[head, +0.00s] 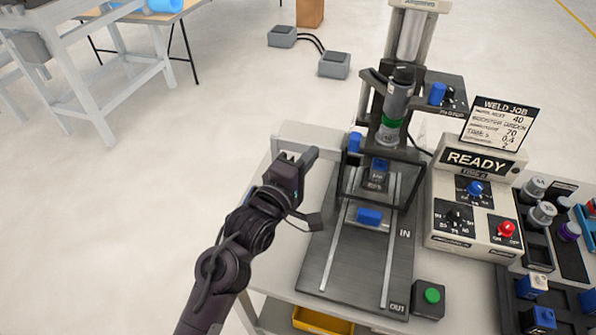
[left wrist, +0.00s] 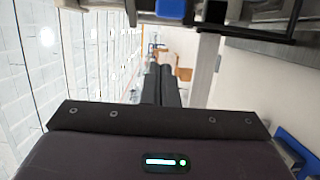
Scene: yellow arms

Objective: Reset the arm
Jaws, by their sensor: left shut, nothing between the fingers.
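My left arm, dark in colour, comes up from the bottom of the head view. Its left gripper (head: 306,160) is at the left edge of the welding station, beside the dark press frame (head: 408,172). In the left wrist view the two dark fingers of the left gripper (left wrist: 161,84) lie side by side, shut with nothing between them. My right gripper is in neither view.
The base plate (head: 343,262) with rails carries a blue block (head: 369,216). To its right are a control box (head: 470,212) reading READY and a green button box (head: 430,297). A yellow tray (head: 322,320) sits below. Open floor lies left of the station.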

